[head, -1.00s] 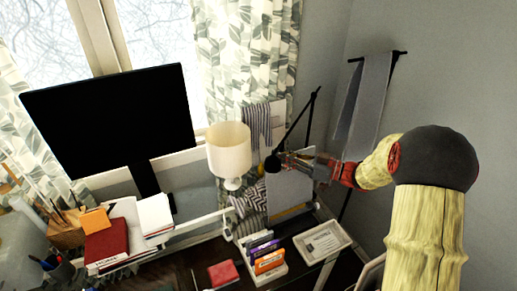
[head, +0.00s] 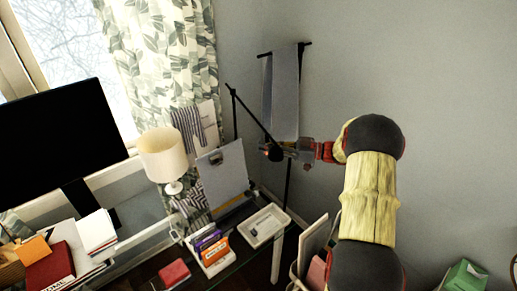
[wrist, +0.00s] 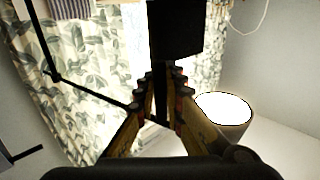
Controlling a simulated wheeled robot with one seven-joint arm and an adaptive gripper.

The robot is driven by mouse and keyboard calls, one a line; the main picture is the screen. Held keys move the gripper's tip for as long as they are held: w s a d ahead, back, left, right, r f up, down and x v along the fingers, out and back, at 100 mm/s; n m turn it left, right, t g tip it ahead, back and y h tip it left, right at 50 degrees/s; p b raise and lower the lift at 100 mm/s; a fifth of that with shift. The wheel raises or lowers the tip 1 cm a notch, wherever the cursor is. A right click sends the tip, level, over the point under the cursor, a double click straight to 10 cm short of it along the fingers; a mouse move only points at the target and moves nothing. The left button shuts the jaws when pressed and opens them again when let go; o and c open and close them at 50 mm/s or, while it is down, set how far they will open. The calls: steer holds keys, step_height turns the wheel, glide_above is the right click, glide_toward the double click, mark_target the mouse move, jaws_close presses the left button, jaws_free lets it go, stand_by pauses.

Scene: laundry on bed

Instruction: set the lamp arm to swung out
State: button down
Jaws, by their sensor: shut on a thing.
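The black lamp arm (head: 253,116) slants down and right from the top of a thin black post (head: 234,115) to a dark round lamp head (head: 275,153) in the head view. My gripper (head: 279,150) is at this lower end, in front of the grey wall, and is shut on the lamp. In the wrist view the arm shows as a thin black rod (wrist: 90,92) running to my gripper's fingers (wrist: 160,108). A black block (wrist: 175,30), likely part of the lamp head, stands above the fingertips. The exact contact is hidden between the fingers.
A white table lamp (head: 162,155), a clipboard (head: 222,172), a white tray (head: 264,226) and a book rack (head: 210,252) are on the desk to the left. A grey cloth (head: 285,95) hangs on a black stand behind my gripper. Open wall lies right.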

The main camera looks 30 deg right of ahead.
steer(key=shift+d, duration=0.15)
steer(key=c, duration=2.3)
jaws_free()
steer(key=shift+o, duration=1.2)
steer(key=shift+s+d, duration=0.1)
steer(key=shift+d, duration=0.2)
steer(key=shift+o, duration=0.9)
steer(key=shift+a, duration=0.2)
steer(key=v, duration=1.2)
